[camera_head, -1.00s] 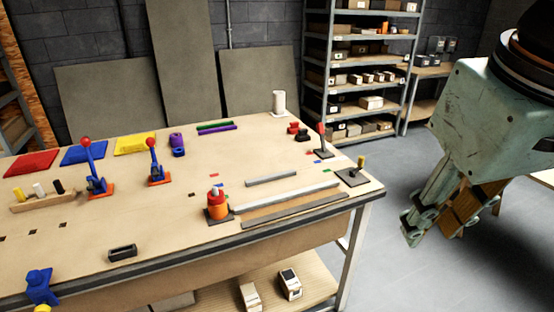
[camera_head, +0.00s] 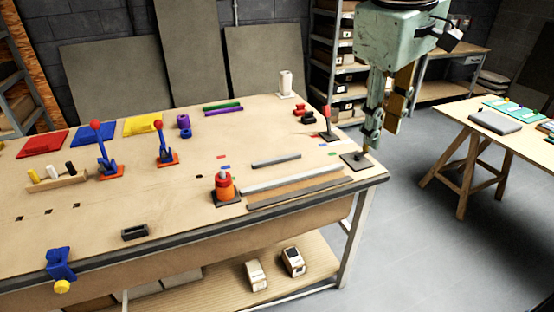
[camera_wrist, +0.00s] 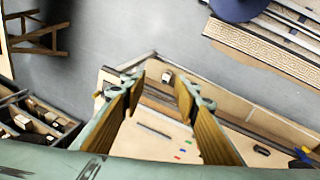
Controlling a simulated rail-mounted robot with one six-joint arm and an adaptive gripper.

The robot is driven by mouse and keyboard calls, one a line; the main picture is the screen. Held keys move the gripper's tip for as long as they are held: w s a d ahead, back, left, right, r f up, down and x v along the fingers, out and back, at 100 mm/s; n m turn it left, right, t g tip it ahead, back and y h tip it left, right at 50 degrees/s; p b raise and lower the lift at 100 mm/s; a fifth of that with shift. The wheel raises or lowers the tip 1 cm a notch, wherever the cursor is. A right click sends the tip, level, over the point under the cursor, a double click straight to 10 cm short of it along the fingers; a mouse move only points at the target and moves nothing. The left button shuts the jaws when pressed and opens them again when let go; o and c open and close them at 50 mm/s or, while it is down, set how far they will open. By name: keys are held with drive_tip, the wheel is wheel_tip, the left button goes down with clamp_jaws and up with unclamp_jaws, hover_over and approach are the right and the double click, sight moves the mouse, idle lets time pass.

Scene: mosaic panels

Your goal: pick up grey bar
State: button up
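A short grey bar (camera_head: 276,160) lies flat on the workbench, toward its right side. A long light grey bar (camera_head: 290,180) and a long dark grey bar (camera_head: 297,192) lie in front of it. My gripper (camera_head: 378,138) points down by the right end of the bench, to the right of the bars; its height above the bench is hard to judge. In the wrist view my gripper (camera_wrist: 162,84) is open and empty, its two fingers spread apart. The short grey bar (camera_wrist: 153,131) shows between and beyond the fingers.
An orange-red cylinder (camera_head: 223,188) stands left of the long bars. A red-topped lever (camera_head: 326,125) and a dark plate (camera_head: 356,161) sit near the bench's right end, close to my gripper in the picture. A side table (camera_head: 460,120) stands to the right across open floor.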

drive_tip(key=w+a+f+n+h+p, duration=0.1)
drive_tip(key=w+a+f+n+p, duration=0.15)
drive_tip(key=w+a, duration=0.45)
drive_tip(key=w+a+f+n+p, duration=0.1)
drive_tip(key=w+a+f+n, duration=0.15)
drive_tip(key=w, duration=0.75)
drive_tip(key=w+a+f+n+h+p, duration=0.1)
drive_tip(key=w+a+f+n+p, duration=0.2)
drive_tip(key=w, duration=0.6)
drive_tip(key=w+a+f+n+h+p, duration=0.1)
drive_tip(key=w+a+f+n, duration=0.2)
drive_tip(key=w+a+f, duration=0.3)
drive_tip(key=w+a+f+n+h+p, duration=0.1)
drive_tip(key=w+a+f+n, duration=0.3)
drive_tip(key=a+f, duration=0.7)
drive_tip(key=w, duration=0.2)
drive_tip(key=shift+w+a+f+p, duration=0.25)
drive_tip(key=shift+w+a+p, duration=0.1)
drive_tip(key=shift+a+p, duration=0.05)
approach(277, 158)
drive_tip(key=shift+x, duration=1.6)
drive_tip(key=shift+s+d, duration=0.1)
drive_tip(key=shift+d, duration=0.05)
drive_tip(key=shift+p+x, duration=0.6)
drive_tip(key=shift+x, duration=2)
